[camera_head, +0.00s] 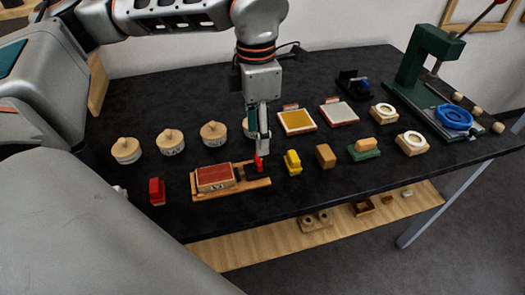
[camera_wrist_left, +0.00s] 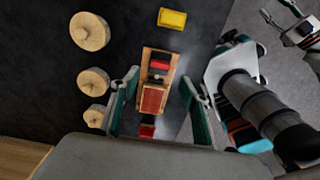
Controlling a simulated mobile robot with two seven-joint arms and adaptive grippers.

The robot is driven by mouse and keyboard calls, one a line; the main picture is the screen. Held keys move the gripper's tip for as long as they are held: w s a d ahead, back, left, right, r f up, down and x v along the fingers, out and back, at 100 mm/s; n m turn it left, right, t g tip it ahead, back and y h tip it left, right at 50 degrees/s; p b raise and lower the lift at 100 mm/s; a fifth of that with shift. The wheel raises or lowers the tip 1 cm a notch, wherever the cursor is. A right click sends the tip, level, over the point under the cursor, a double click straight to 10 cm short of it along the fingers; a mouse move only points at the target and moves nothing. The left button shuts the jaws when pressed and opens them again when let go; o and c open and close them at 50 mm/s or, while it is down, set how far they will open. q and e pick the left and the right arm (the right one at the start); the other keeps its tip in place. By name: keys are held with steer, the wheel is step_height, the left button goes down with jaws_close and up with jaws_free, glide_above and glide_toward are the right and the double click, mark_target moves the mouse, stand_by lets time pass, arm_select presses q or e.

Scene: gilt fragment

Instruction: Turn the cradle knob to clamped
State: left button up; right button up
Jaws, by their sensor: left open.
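The cradle (camera_head: 233,184) is a long wooden base with a red-topped block on it, lying near the front middle of the table. Its red knob (camera_head: 258,164) stands upright by a dark part at the right end. My left gripper (camera_head: 262,150) points down over that end and is open; its fingertips are close to the knob, and I cannot tell whether they touch it. In the left wrist view the cradle (camera_wrist_left: 145,74) lies between the two spread fingers, with the red knob (camera_wrist_left: 160,66) toward its far end. My right gripper (camera_wrist_left: 281,14) shows small at the upper right, its jaw gap unclear.
A red block (camera_head: 157,191) and a yellow one (camera_head: 293,162) flank the cradle. Several round wooden lidded pieces (camera_head: 170,142) stand behind it. A yellow pad (camera_head: 297,121) and a green press (camera_head: 425,70) are to the right. The back left of the table is clear.

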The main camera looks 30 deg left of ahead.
mark_target(258, 159)
arm_select(q)
step_height(258, 159, down, 8)
steer(key=shift+r+b, duration=0.15)
steer(key=shift+b, duration=0.2)
steer(key=c, duration=1.1)
